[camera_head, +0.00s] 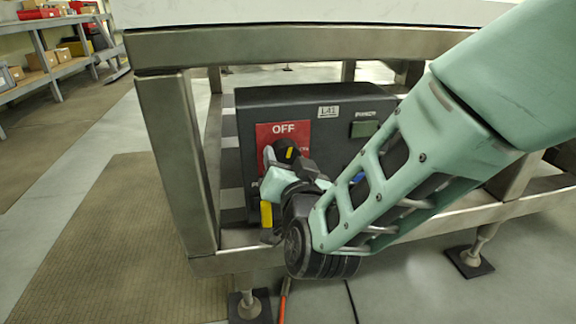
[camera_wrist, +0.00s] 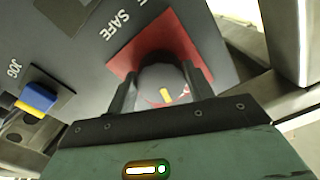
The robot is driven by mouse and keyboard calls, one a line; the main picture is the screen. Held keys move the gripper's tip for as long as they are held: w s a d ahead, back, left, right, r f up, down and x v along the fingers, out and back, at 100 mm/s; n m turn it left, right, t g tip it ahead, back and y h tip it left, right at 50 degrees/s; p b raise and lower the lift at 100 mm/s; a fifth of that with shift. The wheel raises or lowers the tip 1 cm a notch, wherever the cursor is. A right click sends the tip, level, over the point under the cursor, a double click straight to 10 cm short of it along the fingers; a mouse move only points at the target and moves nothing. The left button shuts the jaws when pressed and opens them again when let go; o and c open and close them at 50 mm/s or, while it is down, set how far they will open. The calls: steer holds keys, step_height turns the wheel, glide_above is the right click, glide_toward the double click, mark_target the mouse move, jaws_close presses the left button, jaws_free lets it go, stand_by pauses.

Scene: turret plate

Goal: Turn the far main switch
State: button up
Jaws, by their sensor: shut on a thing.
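The main switch is a dark rotary knob (camera_head: 288,151) with a yellow mark, on a red plate (camera_head: 264,131) marked OFF at the top. The plate is on the left of a dark control box's front. My gripper (camera_head: 291,163) is at the knob and partly covers it and the plate. In the wrist view my gripper (camera_wrist: 163,92) has one finger on each side of the knob (camera_wrist: 160,76) and is shut on it. The lettering SAFE is beside the plate there.
The dark box (camera_head: 300,96) sits under a table inside a metal frame (camera_head: 178,150), whose leg stands close on the left. A green panel (camera_head: 364,129) is at the box's upper right. A blue and yellow JOG switch (camera_wrist: 36,98) is beside my gripper. Shelves (camera_head: 50,60) stand far left.

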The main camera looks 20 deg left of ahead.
steer(key=m+b, duration=0.4)
steer(key=m, duration=0.3)
steer(key=shift+f, duration=0.1)
steer(key=shift+s+r+m+b, duration=0.1)
steer(key=shift+m+b, duration=0.95)
steer(key=shift+m, duration=0.9)
steer(key=shift+r+m+b, duration=0.1)
steer(key=shift+m+b, duration=0.9)
steer(key=shift+m, duration=0.95)
steer(key=shift+a, duration=0.1)
steer(key=o, duration=1)
steer(key=shift+r, duration=0.1)
steer(key=shift+s, duration=0.1)
steer(key=p+v, duration=0.4)
steer(key=v, duration=1.3)
steer(key=shift+s, duration=0.1)
